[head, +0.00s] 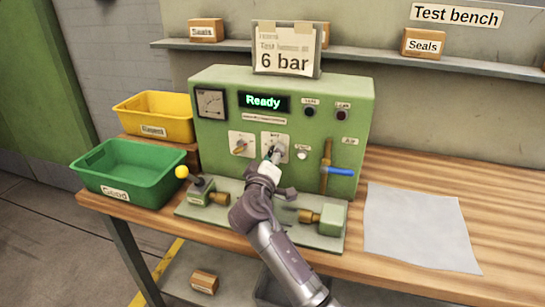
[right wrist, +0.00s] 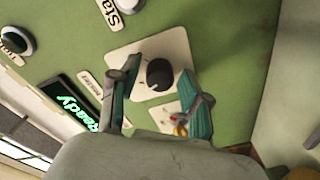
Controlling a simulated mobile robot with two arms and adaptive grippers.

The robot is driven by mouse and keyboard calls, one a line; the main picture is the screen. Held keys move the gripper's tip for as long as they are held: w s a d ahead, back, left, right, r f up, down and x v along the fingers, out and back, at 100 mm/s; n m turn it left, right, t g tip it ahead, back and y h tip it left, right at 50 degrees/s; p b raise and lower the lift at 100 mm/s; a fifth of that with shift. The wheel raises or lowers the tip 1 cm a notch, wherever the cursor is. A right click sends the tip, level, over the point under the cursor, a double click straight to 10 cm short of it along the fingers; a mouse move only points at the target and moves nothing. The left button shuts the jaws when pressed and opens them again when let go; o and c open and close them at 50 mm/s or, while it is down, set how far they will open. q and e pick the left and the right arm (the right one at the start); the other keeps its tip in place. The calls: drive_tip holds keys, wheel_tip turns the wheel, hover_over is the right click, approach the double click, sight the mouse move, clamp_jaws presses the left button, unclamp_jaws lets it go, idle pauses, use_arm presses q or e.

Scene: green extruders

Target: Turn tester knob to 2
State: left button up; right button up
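The green tester (head: 282,100) stands on the bench with its display reading "Ready". On its front are two knob plates side by side. The left plate carries a brass-coloured knob (head: 240,147). My right gripper (head: 270,155) is at the right plate and largely covers its knob in the head view. In the right wrist view a black round knob (right wrist: 160,74) on a pale plate shows between the two fingers of my right gripper (right wrist: 157,88). The fingers are apart; contact with the knob cannot be told. The knob's setting is not readable. My left gripper is out of view.
A white button (head: 302,152) and a blue-handled valve (head: 340,171) are right of the knobs. A clamp fixture with a yellow ball lever (head: 182,172) stands in front. Green (head: 135,172) and yellow (head: 155,117) bins are left; a grey sheet (head: 420,228) lies right.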

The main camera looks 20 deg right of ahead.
clamp_jaws()
drive_tip(key=shift+r+n+g+p, duration=0.1)
drive_tip(key=shift+n+g+p, duration=0.2)
drive_tip(key=shift+n+p, duration=3.6)
drive_tip(key=shift+o, duration=1.6)
unclamp_jaws()
drive_tip(key=v, duration=1.2)
